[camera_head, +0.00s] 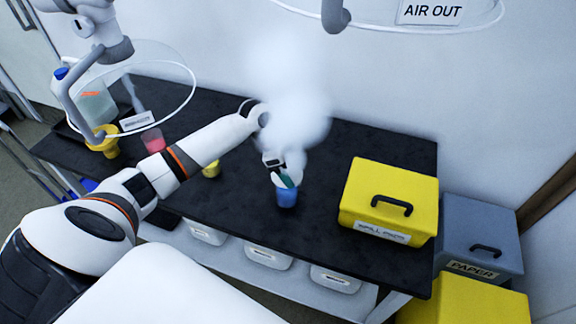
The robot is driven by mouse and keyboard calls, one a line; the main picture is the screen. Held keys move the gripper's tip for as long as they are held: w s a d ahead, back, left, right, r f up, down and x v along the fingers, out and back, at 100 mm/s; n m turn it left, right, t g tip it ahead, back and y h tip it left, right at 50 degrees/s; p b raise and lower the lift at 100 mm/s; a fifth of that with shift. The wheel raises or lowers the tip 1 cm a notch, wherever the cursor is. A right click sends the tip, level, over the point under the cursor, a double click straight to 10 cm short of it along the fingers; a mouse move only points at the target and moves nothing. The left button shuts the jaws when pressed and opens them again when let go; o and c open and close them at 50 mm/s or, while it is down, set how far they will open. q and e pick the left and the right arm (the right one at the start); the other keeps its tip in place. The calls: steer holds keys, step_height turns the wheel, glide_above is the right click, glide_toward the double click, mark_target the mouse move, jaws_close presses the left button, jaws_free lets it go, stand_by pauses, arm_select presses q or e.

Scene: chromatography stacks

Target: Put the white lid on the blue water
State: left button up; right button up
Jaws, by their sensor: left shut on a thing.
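The blue water (287,198) is in a small cup on the black bench, near its front edge. My left gripper (283,176) is directly above the cup, pointing down. It is shut on the white lid (296,174), which is partly hidden by the fingers and by white vapour. The lid appears tilted at the cup's rim; I cannot tell whether they touch. My right gripper is not in view.
White vapour (290,105) blurs the area over my left wrist. A yellow bin (390,185) stands right of the cup. Pink (153,140) and yellow (211,169) cups stand left, near my arm. Bare bench lies between cup and bin.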

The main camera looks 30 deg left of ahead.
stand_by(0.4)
arm_select(q)
steer(key=shift+p, duration=0.4)
steer(key=shift+f, duration=0.25)
steer(key=shift+f+b, duration=0.35)
steer(key=shift+f, duration=0.2)
steer(key=shift+f, duration=0.45)
stand_by(0.4)
steer(key=o, duration=1)
steer(key=shift+c, duration=0.2)
